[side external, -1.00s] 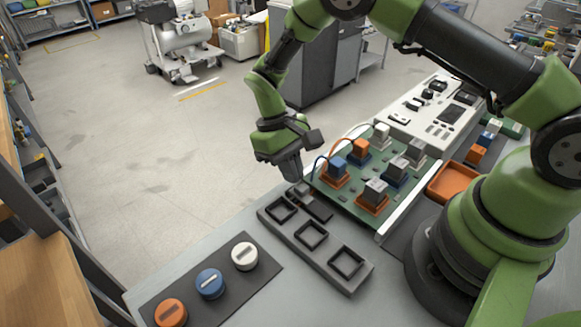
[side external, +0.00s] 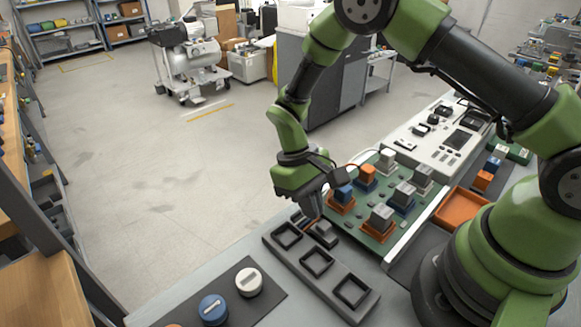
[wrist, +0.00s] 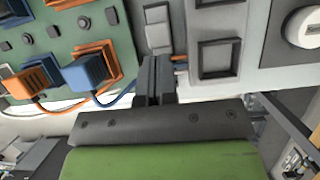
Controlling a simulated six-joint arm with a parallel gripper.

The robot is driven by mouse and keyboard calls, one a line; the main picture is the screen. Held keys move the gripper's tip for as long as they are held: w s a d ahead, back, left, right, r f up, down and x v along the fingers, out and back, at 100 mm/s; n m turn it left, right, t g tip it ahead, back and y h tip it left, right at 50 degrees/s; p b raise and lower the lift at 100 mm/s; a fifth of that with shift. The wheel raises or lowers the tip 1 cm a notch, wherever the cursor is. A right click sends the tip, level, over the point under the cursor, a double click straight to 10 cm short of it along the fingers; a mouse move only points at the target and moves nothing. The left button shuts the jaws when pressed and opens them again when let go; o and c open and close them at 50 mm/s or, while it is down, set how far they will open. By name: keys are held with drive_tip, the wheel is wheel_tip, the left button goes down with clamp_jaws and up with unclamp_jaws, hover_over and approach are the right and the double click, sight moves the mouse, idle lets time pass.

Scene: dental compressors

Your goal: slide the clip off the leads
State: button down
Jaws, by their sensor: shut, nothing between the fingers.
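An orange lead and a blue lead (wrist: 110,99) run from the orange plug (wrist: 36,82) and blue plug (wrist: 85,73) on the green board toward my fingers. A short orange lead end (wrist: 180,58) shows just right of the fingertips in the wrist view. A small grey block on a dark base (wrist: 158,28) lies just beyond my fingertips; it also shows in the side view (side external: 325,234). I cannot tell whether it is the clip. My gripper (side external: 313,212) is shut and empty, low beside the block at the board's edge (wrist: 155,62). The fingers hide where the leads end.
A dark tray with three square recesses (side external: 336,282) lies in front of the block. A mat with round knobs, including a white one (side external: 249,282), is at the near left. The green board (side external: 377,233) holds several plugs. An orange bin (side external: 462,207) stands to its right.

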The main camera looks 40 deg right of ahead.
drive_tip(key=w, duration=0.3)
drive_tip(key=shift+w, duration=0.3)
drive_tip(key=v, duration=1)
drive_tip(key=shift+s, duration=0.2)
